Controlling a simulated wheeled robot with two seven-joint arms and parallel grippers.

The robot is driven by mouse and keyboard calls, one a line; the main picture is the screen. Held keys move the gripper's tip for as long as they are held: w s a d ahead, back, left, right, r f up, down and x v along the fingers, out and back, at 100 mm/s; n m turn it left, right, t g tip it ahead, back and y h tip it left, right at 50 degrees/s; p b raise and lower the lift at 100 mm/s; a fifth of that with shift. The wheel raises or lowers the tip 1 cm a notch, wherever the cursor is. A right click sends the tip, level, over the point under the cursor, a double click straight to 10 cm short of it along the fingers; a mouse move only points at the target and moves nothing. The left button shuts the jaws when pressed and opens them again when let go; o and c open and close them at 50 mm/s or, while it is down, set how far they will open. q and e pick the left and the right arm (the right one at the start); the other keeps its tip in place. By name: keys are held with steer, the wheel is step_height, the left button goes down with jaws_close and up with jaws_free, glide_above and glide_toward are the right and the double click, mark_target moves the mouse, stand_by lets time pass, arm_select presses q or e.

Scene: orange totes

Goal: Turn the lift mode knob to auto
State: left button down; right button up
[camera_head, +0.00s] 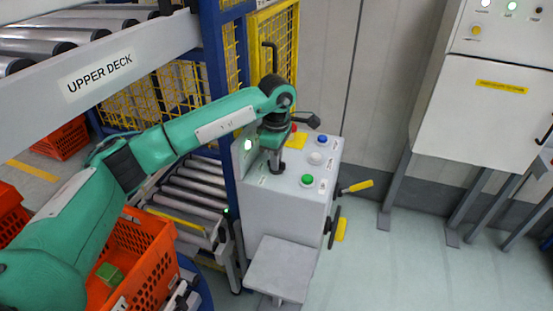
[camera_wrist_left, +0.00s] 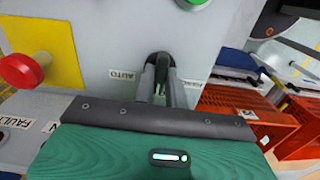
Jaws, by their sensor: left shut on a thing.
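The grey control box (camera_head: 265,205) stands right of the conveyor with buttons on its sloped top. My left gripper (camera_head: 275,163) reaches down onto that panel and is shut on the lift mode knob. In the left wrist view the fingers (camera_wrist_left: 160,82) close around the dark knob (camera_wrist_left: 158,58), which is mostly hidden, so its pointer direction cannot be told. The AUTO label (camera_wrist_left: 122,76) is just left of the fingers there; another label (camera_wrist_left: 194,83), hard to read, is on the right. My right gripper is not in view.
Near the gripper are a green button (camera_head: 307,180), a white button (camera_head: 316,158), a blue button (camera_head: 322,139) and a red button (camera_wrist_left: 20,70) on a yellow plate. A yellow-handled lever (camera_head: 358,187) sticks out right. An orange tote (camera_head: 150,265) sits below my arm.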

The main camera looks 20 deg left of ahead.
arm_select(q)
steer(key=shift+f+m+b, duration=0.1)
steer(key=shift+m+b, duration=0.4)
steer(key=shift+b, duration=0.05)
steer(key=m+b, duration=0.3)
steer(key=m, duration=0.1)
steer(key=shift+b, duration=0.35)
steer(key=shift+m+b, duration=0.65)
steer(key=shift+m, duration=0.35)
steer(key=shift+m+b, duration=0.45)
steer(key=shift+m, duration=0.45)
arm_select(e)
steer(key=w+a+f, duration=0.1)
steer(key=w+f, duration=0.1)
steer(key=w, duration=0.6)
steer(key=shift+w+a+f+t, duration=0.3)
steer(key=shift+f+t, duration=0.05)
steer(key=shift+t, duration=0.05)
arm_select(q)
steer(key=shift+r, duration=0.2)
steer(key=c, duration=1.4)
jaws_free()
steer(key=shift+c, duration=0.2)
